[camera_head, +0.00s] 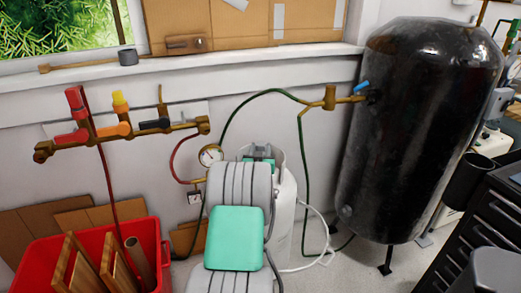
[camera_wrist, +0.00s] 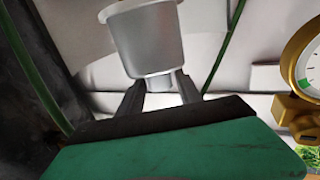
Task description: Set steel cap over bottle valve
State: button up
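A silver-grey steel cap (camera_wrist: 146,42), shaped like a cup with a narrow knob, is at the top middle of the wrist view. My gripper (camera_wrist: 160,85) has its two dark fingers on either side of that knob and seems shut on it. The cap's wide rim points away from the palm. In the head view a white bottle (camera_head: 287,208) stands on the floor behind my grey and teal arm, which hides much of it. The bottle's valve and my fingertips are hidden there. I cannot tell how far the cap is from the valve.
A brass gauge (camera_head: 209,156) is just left of my arm; it also shows in the wrist view (camera_wrist: 306,62). Green hoses (camera_head: 304,160) hang near the bottle. A black tank (camera_head: 415,130) stands right, a red crate (camera_head: 150,240) left.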

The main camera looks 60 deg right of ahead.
jog(key=shift+o, duration=0.7)
jog(key=shift+r, duration=0.1)
